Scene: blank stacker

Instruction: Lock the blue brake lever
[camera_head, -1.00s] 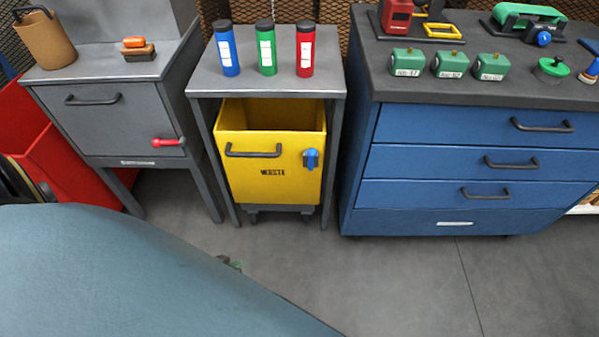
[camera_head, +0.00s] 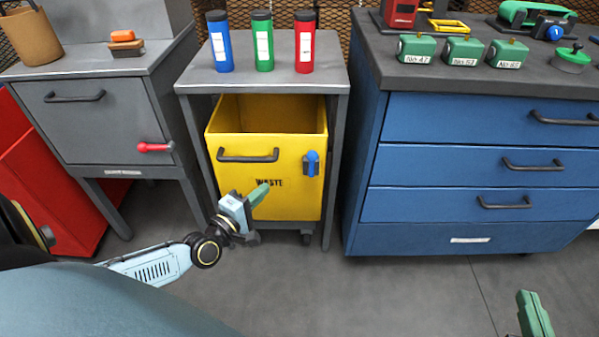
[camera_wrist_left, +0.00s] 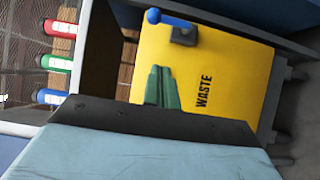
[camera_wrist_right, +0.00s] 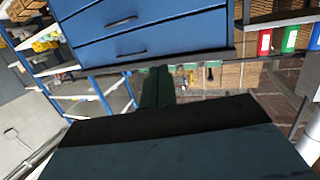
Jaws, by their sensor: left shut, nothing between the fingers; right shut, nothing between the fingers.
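The blue brake lever (camera_head: 312,163) is on the front of the yellow waste bin (camera_head: 228,143), right of the bin's dark handle. The lever's arm points up in the head view. In the left wrist view the blue lever (camera_wrist_left: 154,17) shows at the top, on a dark mount. My left gripper (camera_head: 261,192) is shut and empty, in front of the bin and left of and below the lever; its green fingers show in the left wrist view (camera_wrist_left: 162,88). My right gripper (camera_head: 527,300) is shut and empty at the lower right, away from the bin; its fingers also show in the right wrist view (camera_wrist_right: 157,85).
The bin stands under a grey table (camera_head: 190,80) with blue, green and red bottles on top. A grey cabinet (camera_head: 95,130) with a red handle is at left. A blue drawer cabinet (camera_head: 400,170) stands at right. The floor in front is clear.

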